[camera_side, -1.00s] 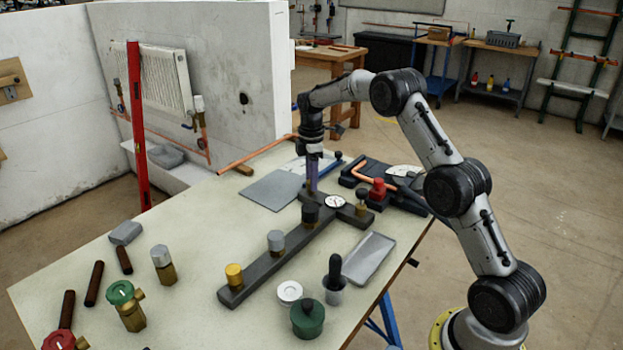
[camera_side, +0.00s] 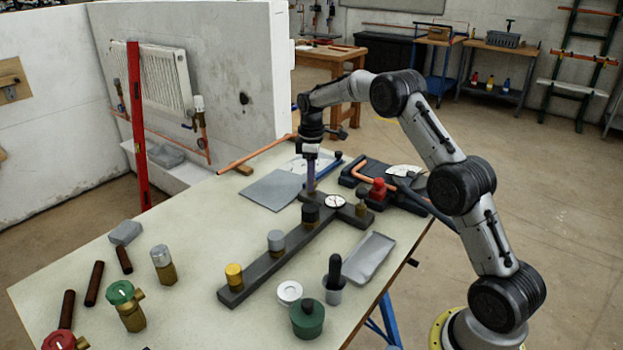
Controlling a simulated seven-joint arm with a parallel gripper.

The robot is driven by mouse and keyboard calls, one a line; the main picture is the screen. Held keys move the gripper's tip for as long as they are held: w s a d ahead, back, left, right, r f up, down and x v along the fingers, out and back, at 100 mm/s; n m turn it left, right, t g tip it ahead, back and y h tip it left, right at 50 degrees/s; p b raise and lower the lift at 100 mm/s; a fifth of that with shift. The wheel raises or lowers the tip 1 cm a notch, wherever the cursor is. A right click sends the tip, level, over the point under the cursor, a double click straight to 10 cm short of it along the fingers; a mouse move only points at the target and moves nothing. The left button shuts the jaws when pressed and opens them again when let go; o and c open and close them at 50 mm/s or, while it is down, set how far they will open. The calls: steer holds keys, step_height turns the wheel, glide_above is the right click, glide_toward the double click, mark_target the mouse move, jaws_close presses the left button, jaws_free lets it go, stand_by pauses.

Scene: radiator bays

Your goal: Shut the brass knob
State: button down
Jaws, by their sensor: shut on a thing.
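A dark manifold bar (camera_side: 262,278) lies slanting across the bench with several knobs along it. The nearest knob is yellow (camera_side: 234,273), then come a grey one (camera_side: 276,240) and a black one (camera_side: 309,213). My gripper (camera_side: 310,188) points straight down at the bar's far end. It is shut on a small knob there, which the fingers mostly hide; I cannot tell its colour well. A round white gauge (camera_side: 335,201) and a brass-stemmed fitting with a dark top (camera_side: 361,200) sit on the crosspiece just right of the gripper.
A grey tray (camera_side: 369,257), green pot (camera_side: 307,318) and dark-topped bottle (camera_side: 334,275) stand nearer. A flat grey plate (camera_side: 270,190) lies left; bare bench surrounds it.

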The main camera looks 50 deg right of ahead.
steer(key=m, duration=0.4)
steer(key=shift+m, duration=0.3)
steer(key=m, duration=0.3)
steer(key=shift+m, duration=0.4)
steer(key=m, duration=0.7)
steer(key=c, duration=0.5)
jaws_free()
step_height(320, 180, up, 14)
steer(key=shift+f, duration=0.1)
steer(key=shift+a, duration=0.1)
